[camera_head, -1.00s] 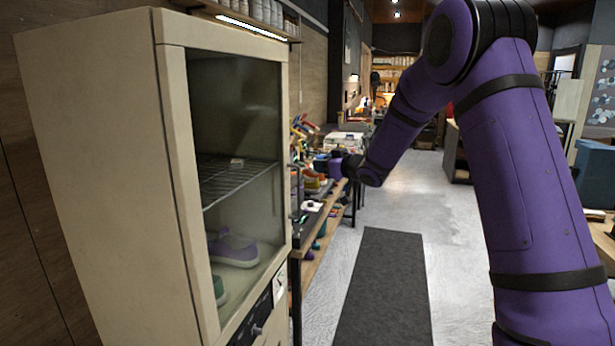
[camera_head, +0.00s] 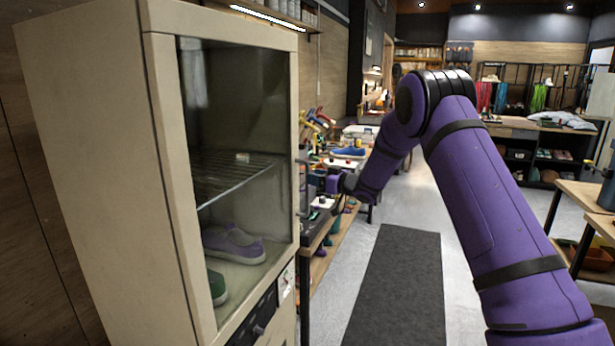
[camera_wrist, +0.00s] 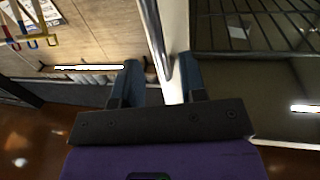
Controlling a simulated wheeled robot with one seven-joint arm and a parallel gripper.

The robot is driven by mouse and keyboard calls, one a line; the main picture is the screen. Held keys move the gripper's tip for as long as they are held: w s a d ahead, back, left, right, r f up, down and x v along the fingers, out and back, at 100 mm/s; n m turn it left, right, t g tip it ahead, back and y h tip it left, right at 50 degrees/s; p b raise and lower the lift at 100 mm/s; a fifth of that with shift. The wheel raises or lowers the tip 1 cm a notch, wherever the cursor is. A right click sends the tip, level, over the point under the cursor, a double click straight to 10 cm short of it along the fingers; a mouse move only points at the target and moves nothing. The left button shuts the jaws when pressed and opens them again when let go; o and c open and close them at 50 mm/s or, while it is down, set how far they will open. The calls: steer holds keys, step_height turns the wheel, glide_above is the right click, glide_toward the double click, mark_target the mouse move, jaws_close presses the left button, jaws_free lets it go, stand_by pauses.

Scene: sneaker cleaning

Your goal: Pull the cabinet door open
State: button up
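The cream cabinet (camera_head: 90,150) stands at the left in the head view. Its glass-fronted door (camera_head: 235,110) looks shut. An upright bar handle (camera_head: 304,188) is at the door's right edge. My gripper (camera_head: 327,184) is just right of the handle in the head view, small and partly hard to make out. In the wrist view my gripper (camera_wrist: 160,75) has its two fingers apart. The pale door edge (camera_wrist: 174,30) and the grey handle (camera_wrist: 161,42) run down toward the gap between them. I cannot tell whether a finger touches the handle.
Inside the cabinet are a wire shelf (camera_head: 225,175), a purple-grey shoe (camera_head: 233,243) and a green shoe (camera_head: 217,287). A cluttered workbench (camera_head: 318,228) stands behind the gripper. A dark mat (camera_head: 397,285) lies on open floor at the right.

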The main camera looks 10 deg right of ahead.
steer(key=shift+x, duration=1.9)
steer(key=shift+c, duration=0.3)
jaws_close()
